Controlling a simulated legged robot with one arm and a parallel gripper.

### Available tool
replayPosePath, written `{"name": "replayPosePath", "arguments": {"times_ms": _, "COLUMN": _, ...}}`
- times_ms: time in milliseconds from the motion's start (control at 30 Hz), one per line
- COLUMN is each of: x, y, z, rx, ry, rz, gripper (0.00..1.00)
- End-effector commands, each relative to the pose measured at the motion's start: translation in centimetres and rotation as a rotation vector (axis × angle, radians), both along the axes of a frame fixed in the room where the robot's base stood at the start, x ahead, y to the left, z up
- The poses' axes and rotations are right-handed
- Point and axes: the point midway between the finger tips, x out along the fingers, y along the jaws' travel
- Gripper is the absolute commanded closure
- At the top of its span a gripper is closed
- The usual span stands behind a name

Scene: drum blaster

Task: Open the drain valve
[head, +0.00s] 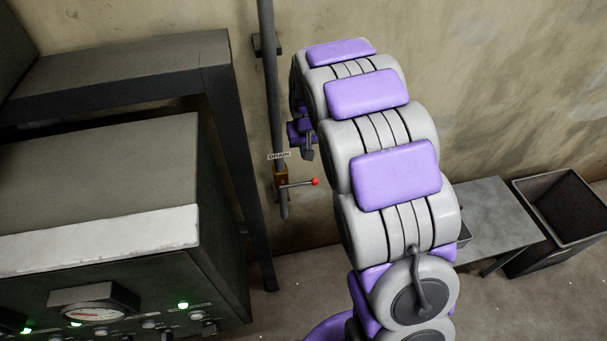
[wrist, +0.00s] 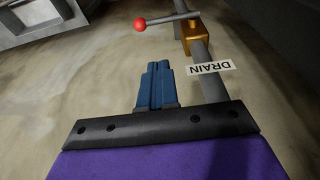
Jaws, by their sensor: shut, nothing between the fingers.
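The drain valve is a brass body (head: 281,179) on a vertical grey pipe, below a white DRAIN label (head: 279,155). Its lever (head: 298,184) sticks out to the right, roughly across the pipe, and ends in a red ball (head: 315,182). In the wrist view the brass body (wrist: 191,35), the lever (wrist: 172,19) and the red ball (wrist: 140,25) lie beyond my fingertips. My gripper (wrist: 157,66) has blue fingers, shut and empty, beside the pipe and label. In the head view my gripper (head: 308,154) is above the lever, apart from it, partly hidden by my arm.
A grey cabinet (head: 100,190) with a gauge and green lights stands at left, by a dark frame (head: 225,130). A grey bench (head: 495,215) and an open bin (head: 560,205) stand at right. The wall is close behind the pipe.

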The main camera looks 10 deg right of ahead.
Motion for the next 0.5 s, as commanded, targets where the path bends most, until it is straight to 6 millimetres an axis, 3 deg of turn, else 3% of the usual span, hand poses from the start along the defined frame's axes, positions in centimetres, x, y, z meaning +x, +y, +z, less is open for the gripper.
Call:
{"name": "replayPosePath", "arguments": {"times_ms": 267, "x": 0.2, "y": 0.0, "z": -0.8, "rx": 0.0, "ry": 0.002, "rz": 0.0, "gripper": 1.0}}
{"name": "replayPosePath", "arguments": {"times_ms": 500, "x": 0.8, "y": 0.0, "z": -3.8, "rx": 0.0, "ry": 0.002, "rz": 0.0, "gripper": 1.0}}
